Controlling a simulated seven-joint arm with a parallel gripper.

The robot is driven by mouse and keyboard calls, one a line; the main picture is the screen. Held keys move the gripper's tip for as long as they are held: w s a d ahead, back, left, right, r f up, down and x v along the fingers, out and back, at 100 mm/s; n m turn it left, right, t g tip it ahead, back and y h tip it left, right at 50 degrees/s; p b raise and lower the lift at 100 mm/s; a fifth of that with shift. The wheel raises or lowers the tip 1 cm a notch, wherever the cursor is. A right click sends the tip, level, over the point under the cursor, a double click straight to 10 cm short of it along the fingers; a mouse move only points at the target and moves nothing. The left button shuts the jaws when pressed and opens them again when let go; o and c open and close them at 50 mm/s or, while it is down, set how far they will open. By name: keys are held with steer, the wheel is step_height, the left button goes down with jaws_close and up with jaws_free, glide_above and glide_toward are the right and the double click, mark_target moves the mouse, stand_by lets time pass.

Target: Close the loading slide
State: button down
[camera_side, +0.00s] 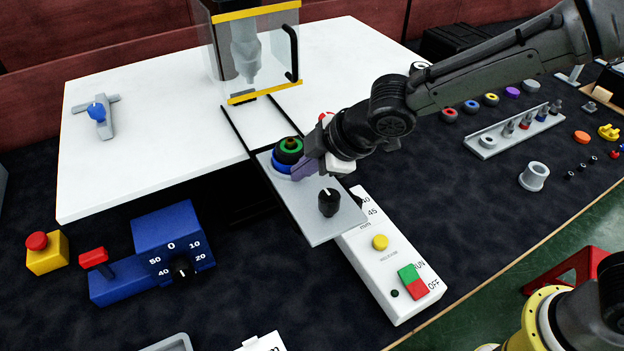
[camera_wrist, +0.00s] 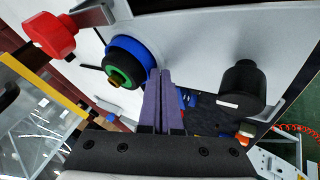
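The loading slide is a grey plate (camera_side: 300,210) pulled out towards the front from the clear guarded housing (camera_side: 250,55), along dark rails. It carries a black knob (camera_side: 329,202) near its front end and a blue ring (camera_side: 281,165) with a black and green part (camera_side: 289,148) on it. In the wrist view the knob (camera_wrist: 243,88) is at right and the blue ring (camera_wrist: 130,50) at upper left. My gripper (camera_side: 303,168) has purple fingers, low over the slide beside the blue ring. In the wrist view its fingers (camera_wrist: 159,80) lie together with nothing seen between them.
A white control box (camera_side: 390,255) with yellow, green and red buttons lies under the slide's front right. A blue dial box (camera_side: 168,240) and an emergency stop (camera_side: 47,252) are at left. The housing door with its black handle (camera_side: 291,55) is at the back.

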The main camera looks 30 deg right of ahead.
steer(key=w, duration=0.9)
steer(key=shift+w, duration=0.35)
steer(key=shift+f, duration=0.1)
